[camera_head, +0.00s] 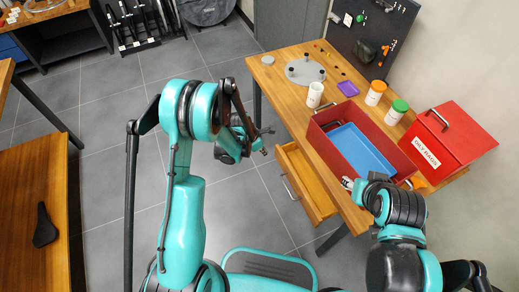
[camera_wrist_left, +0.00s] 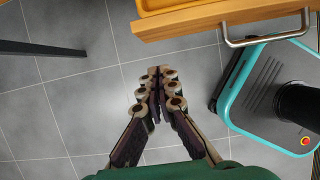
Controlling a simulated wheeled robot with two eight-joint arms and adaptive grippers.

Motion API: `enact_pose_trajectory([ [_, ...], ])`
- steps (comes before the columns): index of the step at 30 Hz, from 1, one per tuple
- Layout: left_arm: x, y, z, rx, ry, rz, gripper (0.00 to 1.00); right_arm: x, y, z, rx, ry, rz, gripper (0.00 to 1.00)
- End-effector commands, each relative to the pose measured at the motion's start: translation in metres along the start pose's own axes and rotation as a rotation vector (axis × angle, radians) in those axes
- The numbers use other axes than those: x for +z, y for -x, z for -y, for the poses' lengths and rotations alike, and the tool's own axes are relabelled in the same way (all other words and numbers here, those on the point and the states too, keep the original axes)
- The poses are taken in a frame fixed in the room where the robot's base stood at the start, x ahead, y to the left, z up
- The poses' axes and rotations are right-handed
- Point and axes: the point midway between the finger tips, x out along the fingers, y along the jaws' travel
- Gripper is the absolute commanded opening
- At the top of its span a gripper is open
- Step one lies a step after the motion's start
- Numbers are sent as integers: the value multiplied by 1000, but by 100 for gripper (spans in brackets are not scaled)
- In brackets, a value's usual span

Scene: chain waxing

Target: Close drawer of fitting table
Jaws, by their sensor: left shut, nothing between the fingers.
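The wooden drawer (camera_head: 300,190) of the fitting table (camera_head: 282,93) stands pulled out from the table's front, and its visible interior looks empty. Its metal handle (camera_head: 288,188) is on the drawer's front face. In the left wrist view, the drawer front (camera_wrist_left: 205,21) and handle (camera_wrist_left: 272,40) cross the top right. My left gripper (camera_head: 264,143) is shut and empty, above the floor to the left of the drawer; its fingertips (camera_wrist_left: 157,74) touch in the left wrist view and are apart from the handle. My right gripper is at the red box's near edge, mostly hidden by its arm.
Another table (camera_head: 35,200) with a black saddle (camera_head: 45,227) is at left. Open floor lies between.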

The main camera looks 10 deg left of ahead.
Motion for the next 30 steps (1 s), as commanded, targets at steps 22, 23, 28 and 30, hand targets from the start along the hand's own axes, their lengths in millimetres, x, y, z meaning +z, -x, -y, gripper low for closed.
enact_pose_trajectory([
  [22, 39, -12, 0, 0, -2, 0, 0, 7, -10, 0, 0, 0, 0, 40],
  [23, 41, -13, 0, -1, -2, 0, 0, 7, -10, 0, 0, 0, 0, 40],
  [28, 66, -23, 0, -1, -5, 0, 0, 7, -10, 0, 0, 0, 0, 40],
  [30, 76, -27, 0, 0, -4, 0, 0, 7, -10, 0, 0, 0, 0, 40],
])
